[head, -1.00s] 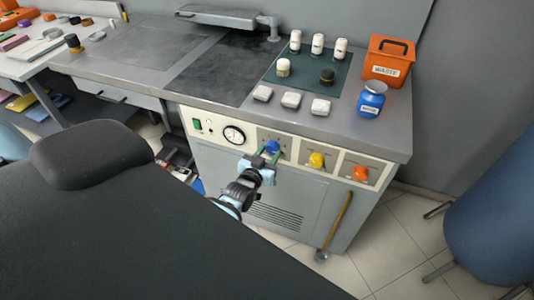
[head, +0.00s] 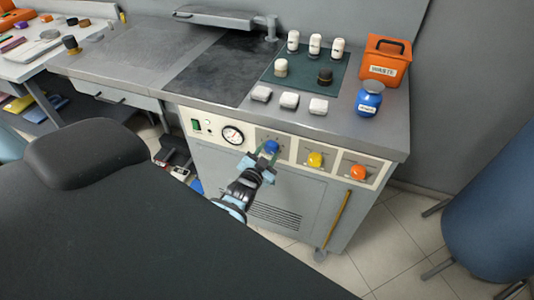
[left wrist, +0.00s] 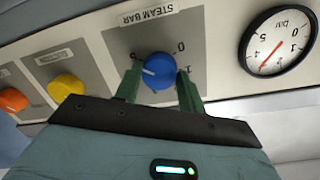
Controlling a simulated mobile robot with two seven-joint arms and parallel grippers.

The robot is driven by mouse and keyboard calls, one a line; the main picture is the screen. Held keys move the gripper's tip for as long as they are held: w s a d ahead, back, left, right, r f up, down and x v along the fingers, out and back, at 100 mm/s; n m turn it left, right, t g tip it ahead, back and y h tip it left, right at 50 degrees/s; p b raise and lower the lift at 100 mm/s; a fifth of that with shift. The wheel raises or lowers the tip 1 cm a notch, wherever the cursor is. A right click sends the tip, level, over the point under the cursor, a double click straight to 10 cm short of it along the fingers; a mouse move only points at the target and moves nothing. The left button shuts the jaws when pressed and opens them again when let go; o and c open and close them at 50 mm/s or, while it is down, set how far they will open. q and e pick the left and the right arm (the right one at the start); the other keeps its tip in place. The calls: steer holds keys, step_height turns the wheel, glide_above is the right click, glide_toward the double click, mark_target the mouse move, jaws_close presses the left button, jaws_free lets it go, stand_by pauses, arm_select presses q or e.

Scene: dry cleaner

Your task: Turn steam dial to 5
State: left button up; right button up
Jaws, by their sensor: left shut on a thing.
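The blue steam dial (head: 271,147) is on the cabinet's front panel, right of the round gauge. My left gripper (head: 265,157) reaches it from below and is shut on it. In the left wrist view the blue dial (left wrist: 158,68) sits between the green fingers (left wrist: 159,84) of my gripper, under an upside-down STEAM BAR label. The dial's white mark points left in that view, towards the side where the printed 5 is; a 0 is printed on the right. My right gripper is not in view.
A pressure gauge (head: 233,135) is left of the dial. A yellow knob (head: 315,160) and an orange knob (head: 358,173) are to its right. A blue jar (head: 369,100) stands near the counter edge.

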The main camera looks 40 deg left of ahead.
arm_select(q)
steer(key=o, duration=1)
steer(key=shift+c, duration=0.2)
steer(key=shift+s+d, duration=0.15)
steer(key=shift+s, duration=0.45)
steer(key=v, duration=0.6)
steer(key=shift+s, duration=0.25)
steer(key=shift+d, duration=0.15)
